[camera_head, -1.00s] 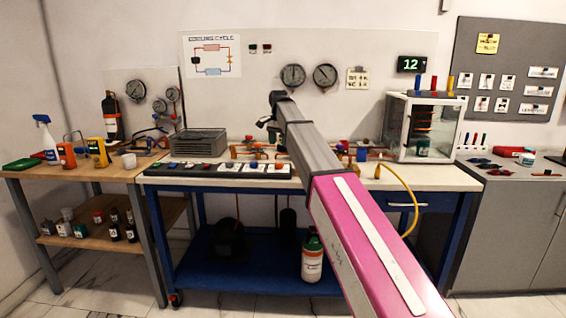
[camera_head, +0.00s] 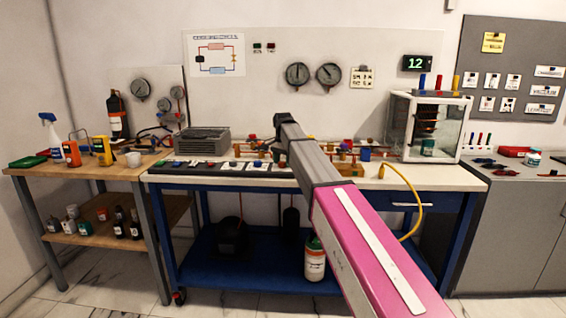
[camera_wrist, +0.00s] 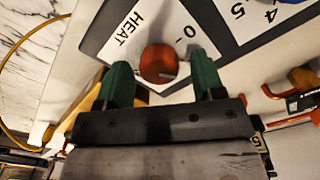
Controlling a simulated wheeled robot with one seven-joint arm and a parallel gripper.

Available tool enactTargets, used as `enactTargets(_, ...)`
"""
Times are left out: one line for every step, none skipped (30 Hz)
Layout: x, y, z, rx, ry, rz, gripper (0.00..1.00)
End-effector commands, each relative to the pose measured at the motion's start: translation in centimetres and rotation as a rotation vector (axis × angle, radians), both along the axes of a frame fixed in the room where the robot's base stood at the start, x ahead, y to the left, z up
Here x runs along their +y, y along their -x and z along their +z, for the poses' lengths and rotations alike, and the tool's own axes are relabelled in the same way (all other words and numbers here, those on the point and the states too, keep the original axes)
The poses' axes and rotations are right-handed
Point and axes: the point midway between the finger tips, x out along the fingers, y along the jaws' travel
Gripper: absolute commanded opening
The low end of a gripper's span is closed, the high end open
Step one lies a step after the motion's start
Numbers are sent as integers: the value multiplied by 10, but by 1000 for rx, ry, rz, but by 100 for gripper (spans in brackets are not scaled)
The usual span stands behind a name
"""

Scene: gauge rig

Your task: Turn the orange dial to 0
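The orange dial (camera_wrist: 158,63) sits on a white label plate (camera_wrist: 135,30) that reads HEAT, with a 0 printed beside the dial. In the wrist view the green fingers of my gripper (camera_wrist: 161,68) stand on either side of the dial, with narrow gaps showing. My gripper is open around it. I cannot make out which way the dial points. In the head view my arm hides the dial and the fingertips. The dark control strip (camera_head: 207,171) with its row of label plates runs along the front of the bench.
Another plate with 4 and 5 (camera_wrist: 253,12) lies close by. Copper pipework with coloured valves (camera_head: 345,150) stands behind the strip. A glass cabinet (camera_head: 428,128) is on the right, and a yellow hose (camera_head: 415,195) hangs over the front edge. A display (camera_head: 416,63) reads 12.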

Motion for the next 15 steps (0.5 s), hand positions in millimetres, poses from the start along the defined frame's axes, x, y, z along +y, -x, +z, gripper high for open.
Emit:
enactTargets(0, 0, 0, 0, 0, 0, 46)
enactTargets(0, 0, 0, 0, 0, 0, 37)
enactTargets(0, 0, 0, 0, 0, 0, 24)
enactTargets(0, 0, 0, 0, 0, 0, 14)
enactTargets(0, 0, 0, 0, 0, 0, 14)
enactTargets(0, 0, 0, 0, 0, 0, 14)
enactTargets(0, 0, 0, 0, 0, 0, 14)
enactTargets(0, 0, 0, 0, 0, 0, 14)
enactTargets(0, 0, 0, 0, 0, 2, 14)
enactTargets(0, 0, 0, 0, 0, 3, 14)
enactTargets(0, 0, 0, 0, 0, 6, 14)
enactTargets(0, 0, 0, 0, 0, 11, 14)
enactTargets(0, 0, 0, 0, 0, 17, 14)
enactTargets(0, 0, 0, 0, 0, 25, 14)
enactTargets(0, 0, 0, 0, 0, 36, 14)
